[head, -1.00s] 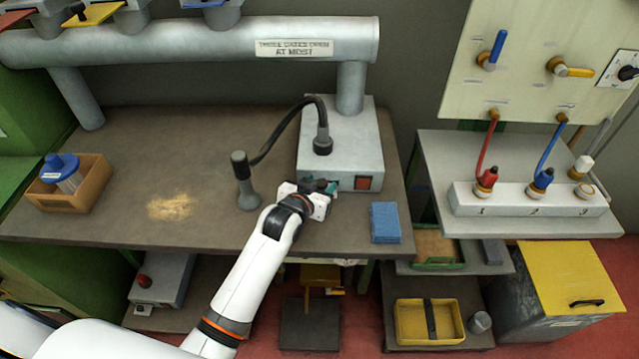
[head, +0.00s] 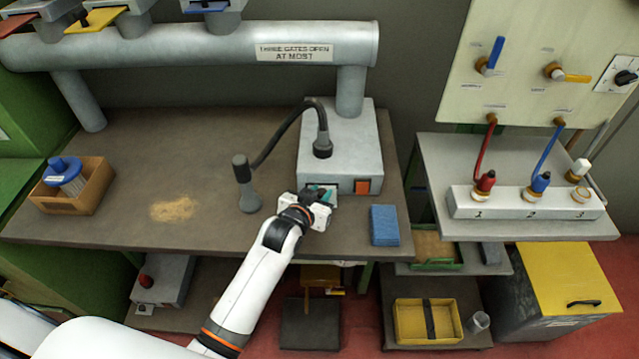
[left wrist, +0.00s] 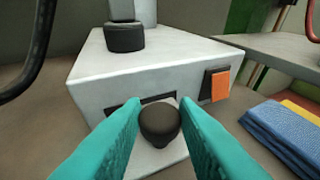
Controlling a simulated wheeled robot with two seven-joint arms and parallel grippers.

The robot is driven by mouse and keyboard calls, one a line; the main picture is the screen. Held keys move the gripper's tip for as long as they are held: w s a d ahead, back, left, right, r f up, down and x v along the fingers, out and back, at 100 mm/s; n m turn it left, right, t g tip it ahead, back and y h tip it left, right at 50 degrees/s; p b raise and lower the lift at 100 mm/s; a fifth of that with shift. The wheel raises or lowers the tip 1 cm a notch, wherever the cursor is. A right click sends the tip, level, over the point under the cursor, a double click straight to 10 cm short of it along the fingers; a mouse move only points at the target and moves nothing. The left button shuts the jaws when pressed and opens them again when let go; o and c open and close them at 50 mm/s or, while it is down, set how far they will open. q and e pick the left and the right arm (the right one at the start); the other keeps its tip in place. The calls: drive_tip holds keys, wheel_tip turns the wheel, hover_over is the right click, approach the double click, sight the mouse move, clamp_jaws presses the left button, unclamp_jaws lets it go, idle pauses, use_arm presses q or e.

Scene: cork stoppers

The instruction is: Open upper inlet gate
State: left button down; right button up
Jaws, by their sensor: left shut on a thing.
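The grey metal box (head: 340,125) stands at the back of the bench, below the thick pipe; it also fills the middle of the left wrist view (left wrist: 135,75). A dark slot (left wrist: 150,98) shows in its front face. A light grey plate (left wrist: 155,162) lies in front of the slot, with a round dark knob (left wrist: 160,122) on it. My left gripper (head: 320,196) is at the box's front, its teal fingers shut on the knob, one at each side. The fingers hide part of the plate and slot. My right gripper is not in view.
An orange switch (head: 362,187) is right of the slot. A label on the pipe (head: 180,45) reads "THREE GATES OPEN AT MOST".

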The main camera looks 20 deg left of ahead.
use_arm(q)
drive_tip(key=s, duration=0.1)
drive_tip(key=s+d+p, duration=0.1)
drive_tip(key=s, duration=0.1)
drive_tip(key=shift+s+r, duration=0.1)
drive_tip(key=shift+s, duration=0.05)
drive_tip(key=c, duration=1.1)
unclamp_jaws()
drive_tip(key=shift+c, duration=0.2)
drive_tip(key=b+v, duration=0.1)
drive_tip(key=v, duration=1)
drive_tip(key=shift+s+r, duration=0.15)
drive_tip(key=shift+s, duration=0.2)
drive_tip(key=shift+a, duration=0.15)
